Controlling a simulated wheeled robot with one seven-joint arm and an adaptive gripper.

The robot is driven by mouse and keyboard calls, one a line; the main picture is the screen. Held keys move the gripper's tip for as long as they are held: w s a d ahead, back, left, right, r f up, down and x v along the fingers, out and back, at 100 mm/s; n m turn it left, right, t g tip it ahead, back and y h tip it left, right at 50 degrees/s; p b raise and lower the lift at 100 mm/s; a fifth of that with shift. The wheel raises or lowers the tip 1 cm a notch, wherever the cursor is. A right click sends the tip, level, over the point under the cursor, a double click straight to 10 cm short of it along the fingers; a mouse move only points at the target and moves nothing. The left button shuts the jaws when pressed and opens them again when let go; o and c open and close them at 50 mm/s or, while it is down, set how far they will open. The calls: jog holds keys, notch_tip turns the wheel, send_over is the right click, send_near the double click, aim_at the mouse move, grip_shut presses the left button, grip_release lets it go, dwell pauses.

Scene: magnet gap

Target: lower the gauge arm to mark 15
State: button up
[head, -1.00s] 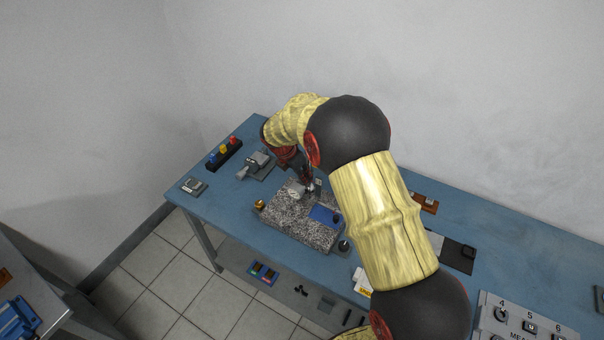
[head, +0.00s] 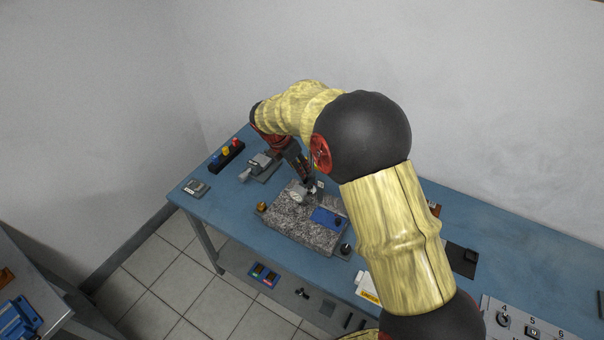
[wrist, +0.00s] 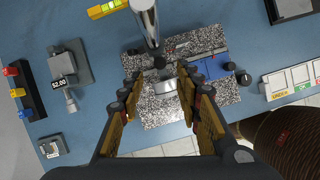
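The speckled granite base (head: 285,222) stands on the blue bench, and it also shows in the wrist view (wrist: 160,116). A bright metal post (wrist: 146,22) rises over its back edge in the wrist view, with a dark clamp-like part (wrist: 160,62) near its lower end. A pale round gauge (wrist: 166,88) sits just in front of that part, above the granite. My gripper (wrist: 158,86) is open, its two fingers on either side of the gauge, with a gap visible at the left finger. My gripper (head: 308,184) is partly hidden in the head view. No scale marks are readable.
A blue plate (head: 324,216) with a dark knob lies on the granite. A grey vise (head: 262,164), a black block with coloured knobs (head: 227,156) and a small grey box (head: 195,188) stand to the left. A yellow level (wrist: 107,9) lies behind the granite.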

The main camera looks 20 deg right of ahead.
jog(key=shift+v, duration=1.9)
